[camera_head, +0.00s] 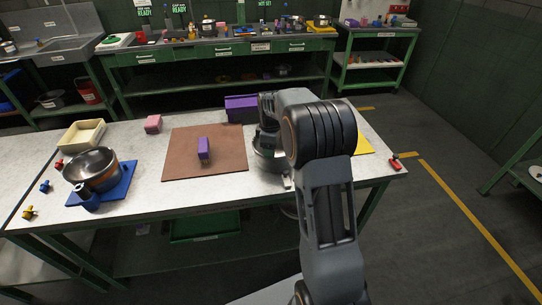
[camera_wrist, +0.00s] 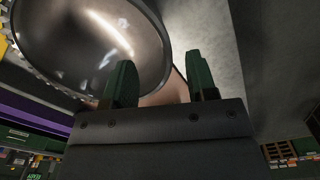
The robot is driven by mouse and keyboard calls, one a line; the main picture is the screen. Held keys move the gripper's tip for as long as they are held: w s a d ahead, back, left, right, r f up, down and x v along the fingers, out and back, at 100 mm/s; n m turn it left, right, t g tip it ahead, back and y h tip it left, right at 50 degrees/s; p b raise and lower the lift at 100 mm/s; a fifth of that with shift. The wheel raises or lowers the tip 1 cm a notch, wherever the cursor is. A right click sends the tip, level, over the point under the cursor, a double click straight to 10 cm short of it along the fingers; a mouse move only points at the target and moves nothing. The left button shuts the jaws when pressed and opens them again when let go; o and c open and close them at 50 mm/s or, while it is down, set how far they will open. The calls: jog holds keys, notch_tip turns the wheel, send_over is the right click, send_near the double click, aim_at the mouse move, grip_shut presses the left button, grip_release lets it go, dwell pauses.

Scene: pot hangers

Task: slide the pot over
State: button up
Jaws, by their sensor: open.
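A steel pot (camera_head: 265,163) stands on the table right of the brown mat, partly hidden by my arm. My gripper (camera_head: 268,142) is at this pot, pointing down, its fingertips hard to make out there. In the wrist view the shiny round pot (camera_wrist: 85,45) fills the upper left. My gripper (camera_wrist: 162,82) shows two green fingers spread apart. The left finger overlaps the pot's rim; the right finger lies outside it. I cannot tell whether either touches. A second pot (camera_head: 97,166) with a dark handle sits on a blue mat (camera_head: 124,180) at the table's left.
A purple block (camera_head: 204,149) stands on the brown mat (camera_head: 179,151). A purple bin (camera_head: 240,108) is behind. A pink block (camera_head: 153,124) and a cream tray (camera_head: 80,135) are at the back left. A yellow mat (camera_head: 363,145) and red item (camera_head: 396,164) are at the right.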

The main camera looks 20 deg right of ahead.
notch_tip(320, 180, up, 10)
jog(key=shift+f, duration=0.2)
dwell(0.6)
jog(key=s+a+m+t, duration=0.1)
jog(key=s+a+m, duration=0.3)
jog(key=s, duration=0.8)
jog(key=s+a+m+t+p, duration=0.1)
jog(key=s+a+m+t, duration=0.1)
jog(key=s+a+m, duration=0.2)
jog(key=s+m, duration=0.3)
jog(key=s, duration=0.5)
jog(key=shift+s+f+t, duration=0.3)
jog(key=shift+s+f, duration=0.05)
jog(key=shift+s, duration=0.05)
